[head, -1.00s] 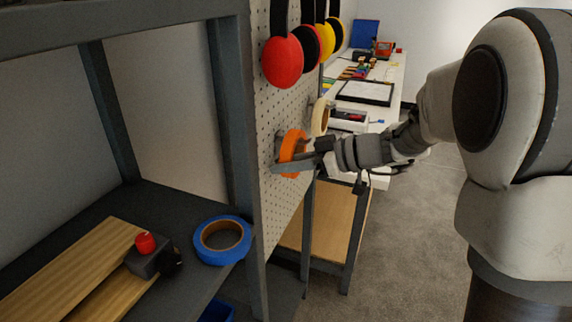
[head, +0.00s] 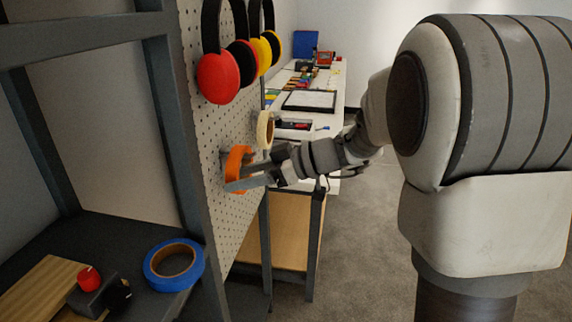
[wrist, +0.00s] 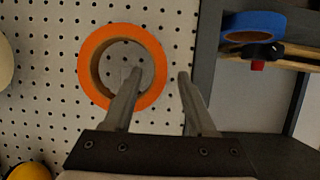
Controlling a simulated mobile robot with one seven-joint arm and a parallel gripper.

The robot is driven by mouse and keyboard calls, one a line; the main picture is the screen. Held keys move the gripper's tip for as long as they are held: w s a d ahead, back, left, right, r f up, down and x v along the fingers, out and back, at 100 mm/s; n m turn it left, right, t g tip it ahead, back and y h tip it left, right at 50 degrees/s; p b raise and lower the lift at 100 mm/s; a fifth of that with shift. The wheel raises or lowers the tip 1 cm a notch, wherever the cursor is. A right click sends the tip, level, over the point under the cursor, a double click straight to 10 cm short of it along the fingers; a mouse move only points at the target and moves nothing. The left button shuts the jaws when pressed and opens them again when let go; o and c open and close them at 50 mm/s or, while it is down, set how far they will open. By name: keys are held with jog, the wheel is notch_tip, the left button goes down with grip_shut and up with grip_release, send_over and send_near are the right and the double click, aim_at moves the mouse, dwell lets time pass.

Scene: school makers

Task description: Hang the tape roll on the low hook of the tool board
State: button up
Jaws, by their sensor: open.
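The orange tape roll (head: 231,163) is at the face of the white tool board (head: 213,125), low on it. In the wrist view the orange roll (wrist: 87,62) is seen face on against the pegboard (wrist: 40,105). My gripper (head: 243,178) is at the roll, and its jaws are apart. In the wrist view one finger of my gripper (wrist: 158,74) overlaps the roll's hole and the other is to the right of the ring. Whether the fingers touch the roll is unclear. I cannot make out the low hook or whether it bears the roll.
Red ear muffs (head: 218,78) and yellow ones hang higher on the board. A cream roll (head: 262,133) is farther along it. A blue tape roll (head: 152,268) lies on the dark shelf at left. Open floor (head: 365,235) lies to the right.

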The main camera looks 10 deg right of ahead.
jog(key=v, duration=1.5)
jog(key=s+a+r+m+g+h+p, duration=0.1)
jog(key=s+a+m+h+p, duration=0.15)
jog(key=s, duration=0.35)
jog(key=s+a+m+g+h+p, duration=0.1)
jog(key=s+m+h+p, duration=0.25)
jog(key=s, duration=0.35)
jog(key=s+d+r+m+t+h+p, duration=0.2)
jog(key=s+d+m+t+h+p, duration=0.1)
jog(key=s+d+m+h+p, duration=0.1)
jog(key=shift+s+d+r+m+h+p, duration=0.3)
jog(key=shift+s+m+h+p, duration=0.25)
jog(key=shift+s+m+h, duration=1.2)
jog(key=shift+w+m+y, duration=0.25)
jog(key=shift+w+y, duration=0.05)
jog(key=shift+y, duration=0.05)
